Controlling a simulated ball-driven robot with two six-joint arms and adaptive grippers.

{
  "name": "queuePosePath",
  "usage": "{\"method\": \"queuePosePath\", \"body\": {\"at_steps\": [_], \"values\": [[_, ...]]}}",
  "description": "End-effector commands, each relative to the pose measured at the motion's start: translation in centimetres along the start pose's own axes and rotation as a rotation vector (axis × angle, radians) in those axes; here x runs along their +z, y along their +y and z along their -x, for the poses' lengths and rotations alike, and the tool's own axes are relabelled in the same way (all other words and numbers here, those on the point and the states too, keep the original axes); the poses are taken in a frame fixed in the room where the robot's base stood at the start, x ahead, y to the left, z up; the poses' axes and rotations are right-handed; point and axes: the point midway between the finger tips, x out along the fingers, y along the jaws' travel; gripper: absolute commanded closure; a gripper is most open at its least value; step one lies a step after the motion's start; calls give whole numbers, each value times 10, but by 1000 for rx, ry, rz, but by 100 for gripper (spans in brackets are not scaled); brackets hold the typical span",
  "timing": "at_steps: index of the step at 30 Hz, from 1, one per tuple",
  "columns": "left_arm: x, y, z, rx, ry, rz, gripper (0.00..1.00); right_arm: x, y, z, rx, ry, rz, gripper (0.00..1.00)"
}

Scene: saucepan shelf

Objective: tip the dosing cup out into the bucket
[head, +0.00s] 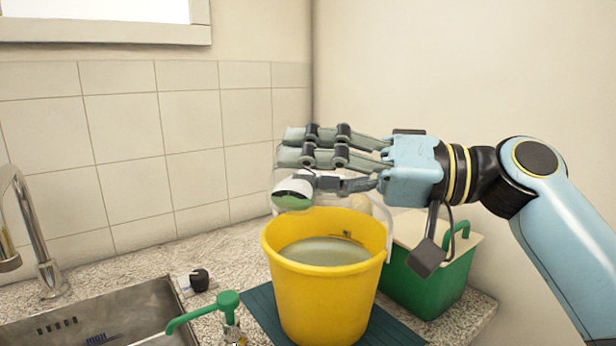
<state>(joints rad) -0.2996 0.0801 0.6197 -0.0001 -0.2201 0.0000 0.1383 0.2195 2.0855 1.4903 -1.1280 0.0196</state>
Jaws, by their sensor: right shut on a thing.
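The yellow bucket (320,305) stands upright on the counter with a pale liquid surface inside. My right gripper (292,168) is a blue, several-fingered hand reaching in from the right, above the bucket. Its fingers are closed around the dosing cup, whose small, rounded, white-and-green part (292,199) shows at the fingertips, over the bucket's back left rim. The fingers hide much of the cup, and its outline is faint and see-through, so its exact tilt and contents are unclear. No stream of liquid is visible. My left gripper is not in view.
A green box with a pale lid (430,285) stands right behind the bucket. A dark green mat (262,304) lies under the bucket. A sink (95,318), chrome tap (35,235), green pump head (205,308) and black knob (199,279) are at left.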

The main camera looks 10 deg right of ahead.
Motion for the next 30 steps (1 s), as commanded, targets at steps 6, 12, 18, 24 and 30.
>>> {"method": "queuePosePath", "body": {"at_steps": [6,12,18,24,30], "values": [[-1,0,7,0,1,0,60,-2,-2,0,0,1,-30,82],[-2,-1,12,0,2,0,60,-2,-2,0,0,0,-57,82],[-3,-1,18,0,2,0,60,-3,-3,0,0,0,-83,82],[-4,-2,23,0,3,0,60,-4,-3,0,0,1,-111,82],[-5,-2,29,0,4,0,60,-5,-4,0,-1,1,-137,82]]}}
